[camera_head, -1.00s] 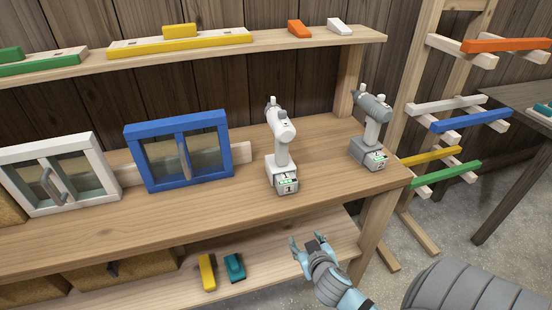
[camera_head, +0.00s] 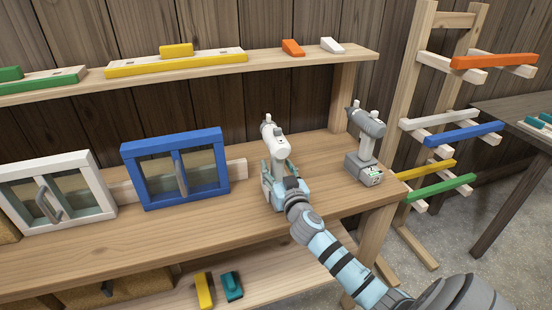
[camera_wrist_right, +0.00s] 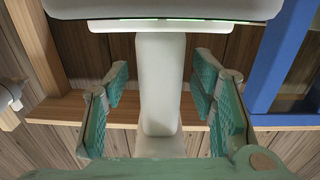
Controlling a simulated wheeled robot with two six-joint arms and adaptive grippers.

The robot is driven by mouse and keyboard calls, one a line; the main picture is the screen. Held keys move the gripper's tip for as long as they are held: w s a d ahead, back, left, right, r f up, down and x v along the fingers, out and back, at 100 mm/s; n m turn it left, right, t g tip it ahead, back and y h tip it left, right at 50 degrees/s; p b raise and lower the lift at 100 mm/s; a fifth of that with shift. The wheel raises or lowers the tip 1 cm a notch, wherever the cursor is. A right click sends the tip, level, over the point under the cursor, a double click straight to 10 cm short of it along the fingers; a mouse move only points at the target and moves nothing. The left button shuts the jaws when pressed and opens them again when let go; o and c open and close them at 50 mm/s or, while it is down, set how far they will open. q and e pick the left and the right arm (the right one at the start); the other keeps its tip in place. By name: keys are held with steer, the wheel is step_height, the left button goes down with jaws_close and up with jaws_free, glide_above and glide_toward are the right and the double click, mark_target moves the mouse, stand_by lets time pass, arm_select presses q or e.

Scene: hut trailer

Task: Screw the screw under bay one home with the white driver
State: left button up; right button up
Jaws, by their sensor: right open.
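The white driver (camera_head: 275,138) stands upright on the workbench, its head pointing up and away. In the wrist view its pale handle (camera_wrist_right: 160,80) rises between my right gripper's fingers, with its wide base across the top of the picture. My right gripper (camera_head: 276,178) is open, one finger on each side of the handle, with a gap on both sides. In the head view it hides most of the driver's handle and base. I cannot make out the screw or bay one. My left gripper is not in view.
A grey driver (camera_head: 367,140) stands close by on the right. A blue-framed cabinet (camera_head: 176,168) and a white-framed one (camera_head: 55,190) stand on the left. The shelf (camera_head: 270,59) runs above. A rack with colored bars (camera_head: 465,132) stands right of the bench.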

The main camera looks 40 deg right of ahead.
steer(key=shift+x, duration=0.95)
steer(key=shift+s+a, duration=0.1)
jaws_close()
